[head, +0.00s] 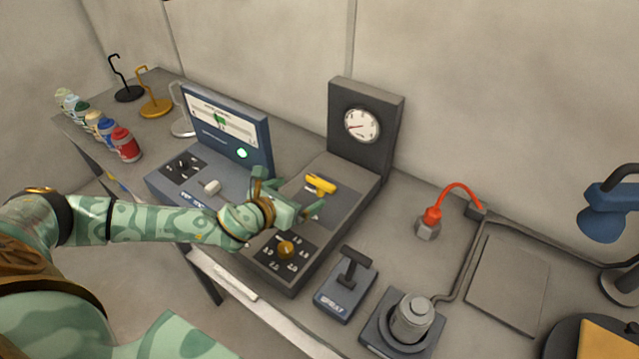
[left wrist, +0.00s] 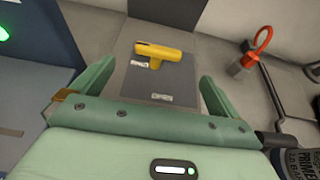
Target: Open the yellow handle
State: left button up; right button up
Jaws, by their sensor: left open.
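The yellow handle (head: 320,184) is a short lever on a grey panel (head: 340,205) of a dark console with an upright gauge at its back. In the left wrist view the yellow handle (left wrist: 160,53) lies ahead, between and beyond the fingertips. My left gripper (head: 290,196) is open and empty, just left of and in front of the handle, apart from it. Its two green fingers also show in the left wrist view (left wrist: 152,85). My right gripper is not in view.
A blue console (head: 233,145) with a lit green button stands left of the panel. An orange knob (head: 285,249) sits in front. A black T-lever (head: 354,268), a grey cylinder (head: 411,318) and a red-hooked plug (head: 432,216) stand to the right. Several bottles (head: 124,144) line the far left.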

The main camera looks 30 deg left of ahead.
aim_at(320, 182)
pick_arm(q)
jog(key=b+x, duration=0.2)
jog(key=x, duration=0.8)
jog(key=shift+w+f, duration=0.15)
jog(key=c, duration=0.9)
